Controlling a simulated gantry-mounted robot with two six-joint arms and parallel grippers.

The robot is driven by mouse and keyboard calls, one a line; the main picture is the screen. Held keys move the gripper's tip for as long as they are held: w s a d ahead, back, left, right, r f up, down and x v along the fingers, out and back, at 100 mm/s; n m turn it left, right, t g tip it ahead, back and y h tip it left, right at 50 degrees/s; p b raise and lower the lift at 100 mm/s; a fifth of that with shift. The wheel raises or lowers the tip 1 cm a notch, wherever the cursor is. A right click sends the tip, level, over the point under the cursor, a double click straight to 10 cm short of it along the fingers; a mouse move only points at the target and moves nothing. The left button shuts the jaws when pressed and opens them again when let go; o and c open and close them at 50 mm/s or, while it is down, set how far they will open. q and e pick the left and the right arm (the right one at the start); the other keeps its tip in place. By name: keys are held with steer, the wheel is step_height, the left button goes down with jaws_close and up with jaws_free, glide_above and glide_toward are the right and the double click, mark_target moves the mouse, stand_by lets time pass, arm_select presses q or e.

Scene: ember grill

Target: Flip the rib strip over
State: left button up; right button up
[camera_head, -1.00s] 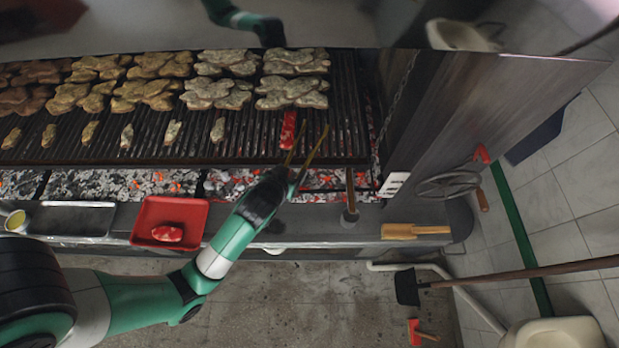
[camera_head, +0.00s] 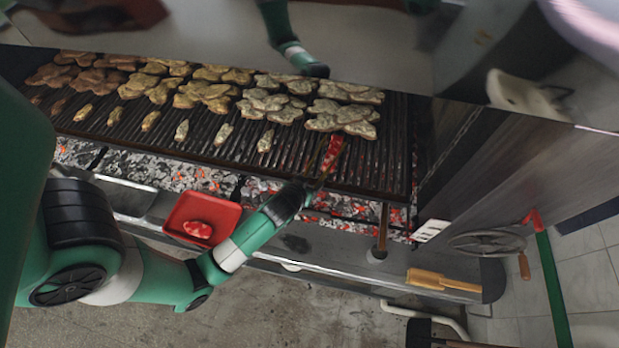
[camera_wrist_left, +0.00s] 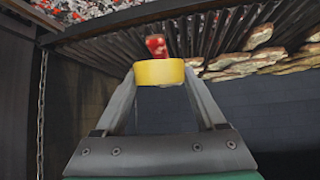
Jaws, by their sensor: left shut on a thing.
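The red rib strip (camera_head: 333,152) lies at the right end of the grill's front row, slanting over the bars. My right gripper is not in view.
Browned meat pieces (camera_head: 342,118) fill the grill behind and left of the strip. Glowing coals (camera_head: 205,178) lie below. A red tray (camera_head: 180,214) with a red piece sits on the front ledge, with a wooden brush (camera_head: 440,281) to the right. A metal wall bounds the grill's right end.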

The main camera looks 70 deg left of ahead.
arm_select(q)
step_height(320, 180, down, 6)
steer(key=b, duration=0.1)
steer(key=shift+f, duration=0.15)
stand_by(0.4)
steer(key=shift+o, duration=0.5)
jaws_close()
